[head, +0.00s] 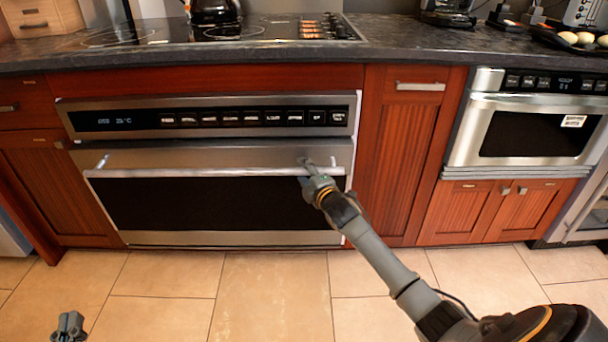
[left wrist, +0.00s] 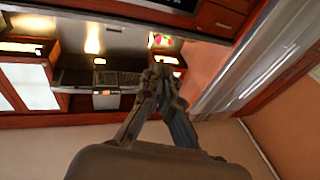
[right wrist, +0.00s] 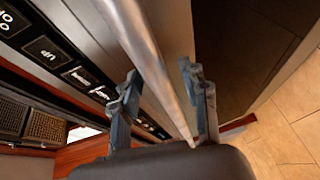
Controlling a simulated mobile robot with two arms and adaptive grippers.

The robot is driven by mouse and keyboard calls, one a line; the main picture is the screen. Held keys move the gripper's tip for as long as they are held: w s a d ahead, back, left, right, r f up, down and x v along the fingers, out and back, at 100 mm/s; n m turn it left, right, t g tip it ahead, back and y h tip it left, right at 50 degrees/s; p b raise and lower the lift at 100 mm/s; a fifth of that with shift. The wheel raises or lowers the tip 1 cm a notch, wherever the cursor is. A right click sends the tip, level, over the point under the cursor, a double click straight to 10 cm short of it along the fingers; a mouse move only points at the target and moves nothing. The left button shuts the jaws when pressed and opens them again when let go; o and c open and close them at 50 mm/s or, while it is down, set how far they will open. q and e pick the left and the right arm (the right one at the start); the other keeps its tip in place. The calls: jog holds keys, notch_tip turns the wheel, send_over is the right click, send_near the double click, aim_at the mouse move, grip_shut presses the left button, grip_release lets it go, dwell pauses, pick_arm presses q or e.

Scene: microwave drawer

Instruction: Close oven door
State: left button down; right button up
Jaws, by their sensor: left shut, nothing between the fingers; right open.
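The oven (head: 205,185) is built in under the counter. Its door (head: 240,154) stands upright or nearly so below the control panel (head: 210,118); I cannot tell whether it is fully flush. A long bar handle (head: 190,172) runs across the upper part of the door. My right gripper (head: 308,165) is open at the right end of the handle. In the right wrist view the handle (right wrist: 145,50) passes between the spread fingers (right wrist: 160,78). My left gripper (head: 70,322) is low at the bottom left, away from the oven. It is shut and empty in the left wrist view (left wrist: 162,75).
A steel microwave drawer (head: 530,130) is built in at the right. Red wooden cabinets (head: 400,160) flank the oven. The counter (head: 390,50) above carries a cooktop and a kettle (head: 213,10). The tiled floor (head: 270,290) before the oven is free of objects.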

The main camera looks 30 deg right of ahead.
jog(key=shift+w, duration=0.3)
pick_arm(q)
jog(key=shift+r, duration=0.45)
pick_arm(e)
jog(key=shift+c, duration=0.2)
grip_shut()
